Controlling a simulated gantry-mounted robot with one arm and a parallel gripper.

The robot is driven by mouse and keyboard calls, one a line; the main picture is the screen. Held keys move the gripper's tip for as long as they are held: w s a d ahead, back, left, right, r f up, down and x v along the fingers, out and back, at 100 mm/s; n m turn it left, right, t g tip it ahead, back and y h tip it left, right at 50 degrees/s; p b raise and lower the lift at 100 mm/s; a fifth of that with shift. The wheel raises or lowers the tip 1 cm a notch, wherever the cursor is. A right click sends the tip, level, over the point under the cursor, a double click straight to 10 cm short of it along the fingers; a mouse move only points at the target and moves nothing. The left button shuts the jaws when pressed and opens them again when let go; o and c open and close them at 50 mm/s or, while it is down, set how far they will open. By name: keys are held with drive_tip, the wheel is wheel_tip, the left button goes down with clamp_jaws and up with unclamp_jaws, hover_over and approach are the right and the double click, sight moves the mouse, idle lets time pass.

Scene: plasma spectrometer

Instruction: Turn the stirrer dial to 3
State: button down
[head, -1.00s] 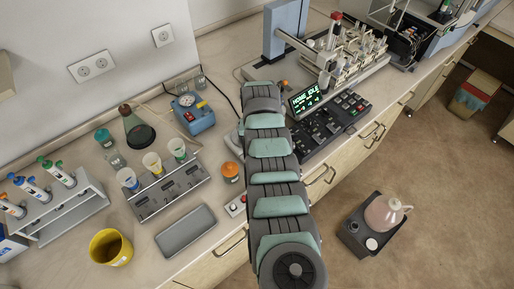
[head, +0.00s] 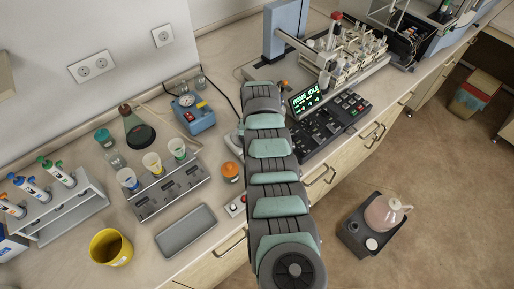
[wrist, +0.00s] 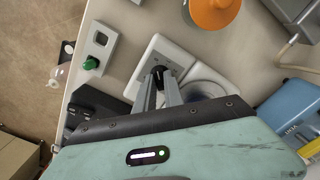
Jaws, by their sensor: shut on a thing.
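The stirrer (wrist: 163,50) is a white, flat unit on the bench with a round plate (wrist: 205,84) partly hidden behind my gripper in the wrist view. Its small black dial (wrist: 158,70) is on the front part of the unit. My gripper (wrist: 160,78) points down at the stirrer, and its two fingers are shut on the dial. The dial's marks are hidden, so its setting cannot be read. In the head view my arm covers most of the stirrer, and only a pale edge (head: 236,138) shows to the left of the arm.
An orange-lidded jar (head: 231,172) stands close by. A small switch box (head: 236,206) is at the bench's front edge. A blue instrument (head: 194,115) stands behind to the left. A black control panel (head: 325,127) is right of my arm. A grey tray (head: 186,232) lies front left.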

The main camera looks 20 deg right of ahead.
drive_tip(key=shift+m, duration=0.3)
drive_tip(key=m, duration=0.5)
drive_tip(key=shift+m+b, duration=0.3)
drive_tip(key=shift+b, duration=0.1)
drive_tip(key=m+b, duration=0.1)
drive_tip(key=m, duration=0.2)
drive_tip(key=shift+m, duration=0.3)
drive_tip(key=m+b, duration=0.1)
drive_tip(key=m, duration=0.1)
drive_tip(key=shift+f+m+b, duration=0.15)
drive_tip(key=shift+m+b, duration=0.2)
drive_tip(key=shift+m, duration=0.05)
drive_tip(key=m+b, duration=0.2)
drive_tip(key=m, duration=0.1)
drive_tip(key=shift+f+m+b, duration=0.1)
drive_tip(key=shift+m+b, duration=0.2)
drive_tip(key=shift+b, duration=0.05)
drive_tip(key=m+b, duration=0.2)
drive_tip(key=m, duration=0.1)
drive_tip(key=shift+m, duration=0.3)
drive_tip(key=m+b, duration=0.2)
drive_tip(key=m, duration=0.1)
drive_tip(key=shift+r+m+b, duration=0.2)
drive_tip(key=shift+m+b, duration=0.35)
drive_tip(key=shift+m, duration=1.35)
